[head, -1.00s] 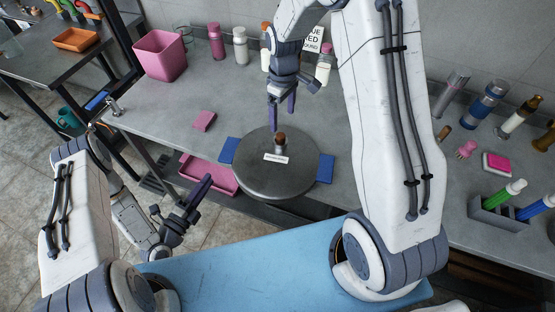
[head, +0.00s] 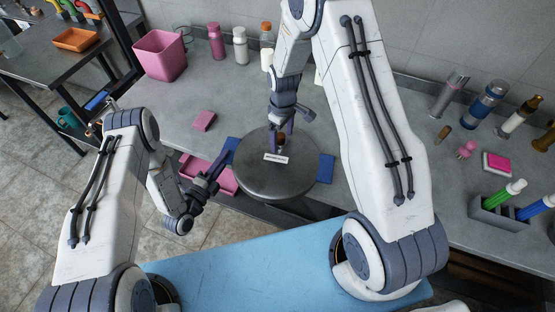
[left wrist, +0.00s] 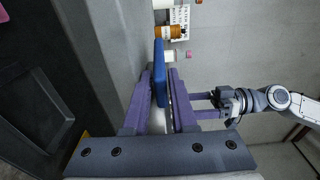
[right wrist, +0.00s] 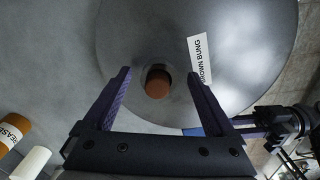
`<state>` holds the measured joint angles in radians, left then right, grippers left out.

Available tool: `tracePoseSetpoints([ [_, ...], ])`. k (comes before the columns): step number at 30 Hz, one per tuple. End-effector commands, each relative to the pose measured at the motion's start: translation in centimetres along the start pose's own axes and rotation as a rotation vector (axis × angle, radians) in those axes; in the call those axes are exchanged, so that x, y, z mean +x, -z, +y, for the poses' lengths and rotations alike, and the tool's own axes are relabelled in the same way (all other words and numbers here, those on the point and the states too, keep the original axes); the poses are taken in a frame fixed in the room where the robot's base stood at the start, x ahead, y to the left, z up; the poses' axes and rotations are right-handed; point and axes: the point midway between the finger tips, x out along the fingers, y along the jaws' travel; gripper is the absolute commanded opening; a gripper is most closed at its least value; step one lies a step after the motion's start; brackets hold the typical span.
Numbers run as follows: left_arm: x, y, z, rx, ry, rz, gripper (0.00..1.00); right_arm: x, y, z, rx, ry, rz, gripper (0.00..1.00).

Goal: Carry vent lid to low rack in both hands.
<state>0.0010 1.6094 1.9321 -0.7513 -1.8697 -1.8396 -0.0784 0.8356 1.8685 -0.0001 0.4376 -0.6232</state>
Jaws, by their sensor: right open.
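The vent lid appears to be the round dark grey disc (head: 272,186) at the bench's front edge, with a blue tab on its left (head: 229,147) and right (head: 326,168). A brown bung (right wrist: 158,84) with a "BROWN BUNG" label (right wrist: 201,60) stands at its middle. My right gripper (head: 281,146) is open over the disc, its fingers on either side of the bung in the right wrist view. My left gripper (head: 222,160) is at the left tab. In the left wrist view the blue tab (left wrist: 160,76) lies between its parted fingers, with a gap on one side. I cannot make out the low rack.
A pink tray (head: 190,168) lies below the bench, behind my left gripper. A pink bin (head: 160,55), a pink block (head: 204,120) and several bottles stand on the bench. A pen holder (head: 500,212) is at the right. The bench left of the disc is mostly clear.

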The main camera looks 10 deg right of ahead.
Motion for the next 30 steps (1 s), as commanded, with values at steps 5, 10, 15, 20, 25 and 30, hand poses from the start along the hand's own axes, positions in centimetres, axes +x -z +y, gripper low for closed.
tracePoseSetpoints([
  [5, 0.68, 0.00, -0.04, 0.000, 0.001, -0.001, 0.25, 0.65, 0.00, 0.01, 0.000, 0.000, 0.000, 0.91],
  [10, 0.68, -0.01, -0.04, 0.000, 0.001, -0.001, 0.25, 0.64, 0.01, 0.01, 0.000, 0.000, 0.000, 0.91],
  [15, 0.66, -0.01, -0.03, 0.000, 0.001, -0.001, 0.00, 0.63, 0.01, 0.01, 0.000, 0.000, 0.000, 0.48],
  [20, 0.65, -0.01, -0.03, 0.000, 0.000, -0.001, 0.00, 0.62, 0.01, -0.02, 0.000, 0.000, 0.000, 0.00],
  [25, 0.64, 0.00, -0.02, 0.000, 0.000, 0.000, 0.00, 0.62, 0.00, -0.04, 0.000, 0.000, 0.000, 0.00],
  [30, 0.67, -0.02, -0.19, 0.001, 0.003, 0.000, 0.00, 0.47, 0.05, -0.02, 0.000, 0.000, 0.001, 0.00],
])
